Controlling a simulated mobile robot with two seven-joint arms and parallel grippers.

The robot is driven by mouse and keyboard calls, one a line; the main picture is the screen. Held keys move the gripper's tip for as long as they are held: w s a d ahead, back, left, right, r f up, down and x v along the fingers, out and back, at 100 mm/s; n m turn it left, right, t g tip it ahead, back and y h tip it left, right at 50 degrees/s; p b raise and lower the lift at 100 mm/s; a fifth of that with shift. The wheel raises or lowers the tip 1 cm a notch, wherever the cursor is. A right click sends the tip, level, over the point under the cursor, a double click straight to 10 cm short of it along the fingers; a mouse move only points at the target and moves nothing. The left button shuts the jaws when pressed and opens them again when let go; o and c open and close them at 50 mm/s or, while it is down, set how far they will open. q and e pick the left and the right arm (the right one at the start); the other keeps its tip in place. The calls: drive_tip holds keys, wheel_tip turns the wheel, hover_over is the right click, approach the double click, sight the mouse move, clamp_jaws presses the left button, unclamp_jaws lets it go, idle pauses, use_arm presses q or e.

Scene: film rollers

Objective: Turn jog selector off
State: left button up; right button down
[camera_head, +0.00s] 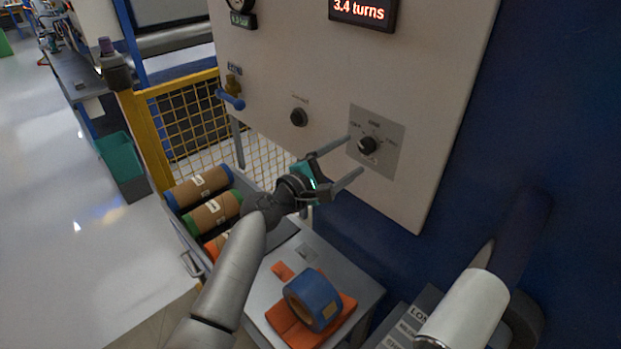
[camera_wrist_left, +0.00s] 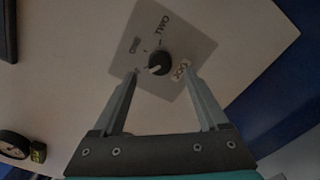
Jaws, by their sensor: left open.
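The jog selector is a small black rotary knob (camera_head: 368,145) on a grey square plate (camera_head: 392,163) on the beige panel. Small position labels surround it. In the left wrist view the knob (camera_wrist_left: 160,62) sits on its plate (camera_wrist_left: 190,36), with a pale pointer mark toward the lower left. The labels there include ONE and TWO. My left gripper (camera_head: 354,155) is open and empty, with its fingers toward the knob. In the left wrist view its fingertips (camera_wrist_left: 162,77) lie either side of and just below the knob. I cannot tell any contact. My right gripper is not seen.
Another black knob (camera_head: 298,117) and a blue-handled valve (camera_head: 231,99) are left of the selector. A display (camera_head: 362,11) reads 3.4 turns. Below, a blue roll (camera_head: 313,300) lies on an orange pad. Wrapped rolls (camera_head: 198,187) fill a tray by the yellow fence (camera_head: 150,140).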

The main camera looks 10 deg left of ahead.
use_arm(q)
drive_tip(key=v, duration=1.1)
drive_tip(key=shift+s+a+b, duration=0.15)
drive_tip(key=shift+s+b, duration=0.1)
drive_tip(key=shift+b, duration=0.2)
